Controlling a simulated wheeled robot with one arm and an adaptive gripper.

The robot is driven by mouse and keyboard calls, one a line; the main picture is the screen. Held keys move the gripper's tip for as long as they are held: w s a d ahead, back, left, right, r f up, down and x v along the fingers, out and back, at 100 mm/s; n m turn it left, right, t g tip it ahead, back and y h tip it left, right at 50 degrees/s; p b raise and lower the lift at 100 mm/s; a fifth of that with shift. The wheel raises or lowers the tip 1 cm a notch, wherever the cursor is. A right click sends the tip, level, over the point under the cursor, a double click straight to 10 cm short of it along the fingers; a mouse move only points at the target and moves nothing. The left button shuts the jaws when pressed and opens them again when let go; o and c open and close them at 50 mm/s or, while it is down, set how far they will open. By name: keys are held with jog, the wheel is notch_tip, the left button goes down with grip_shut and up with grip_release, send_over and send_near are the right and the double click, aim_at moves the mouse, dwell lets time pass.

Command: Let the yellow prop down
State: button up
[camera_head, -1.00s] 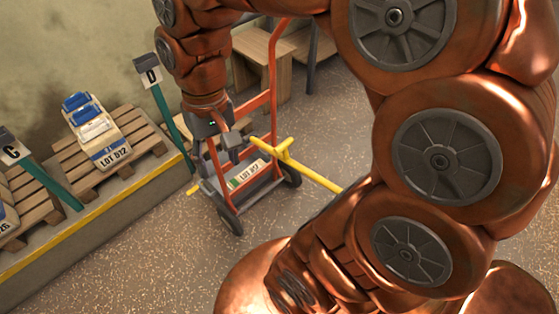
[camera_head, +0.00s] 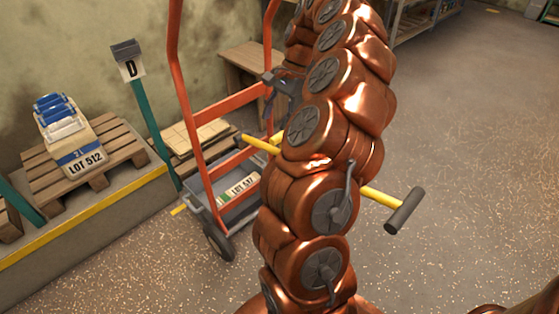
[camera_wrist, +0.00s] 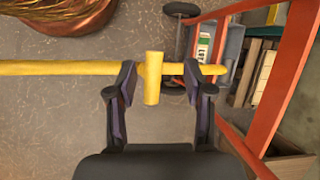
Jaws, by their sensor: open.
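The yellow prop is a long bar (camera_head: 381,196) with a dark grey cylindrical end (camera_head: 405,211). In the head view it slopes behind my arm, and its far part shows by the orange hand truck (camera_head: 203,139). In the wrist view the bar (camera_wrist: 55,68) runs level across the picture, with a short yellow crosspiece (camera_wrist: 153,78) standing across it. My gripper (camera_wrist: 158,73) is open, its fingers on either side of the crosspiece. I cannot tell whether they touch it. In the head view my gripper (camera_head: 284,88) is partly hidden by my arm.
The hand truck carries a grey bin (camera_head: 225,203) labelled LOT 517. At left, a pallet (camera_head: 112,150) with a LOT 512 load stands on a yellow-edged platform (camera_head: 85,222). A green post signed D (camera_head: 155,120) stands beside it. The floor at right is clear.

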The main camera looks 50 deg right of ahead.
jog(key=shift+m, duration=0.8)
jog(key=d+f, duration=0.1)
jog(key=f, duration=0.1)
jog(key=s+d+f+b, duration=0.1)
jog(key=d, duration=0.1)
jog(key=shift+s+d+f, duration=0.15)
jog(key=shift+s+f, duration=0.05)
jog(key=shift+f, duration=0.2)
jog(key=b+x, duration=0.1)
jog(key=x, duration=0.6)
jog(key=shift+w+f, duration=0.15)
jog(key=shift+f, duration=0.05)
grip_shut()
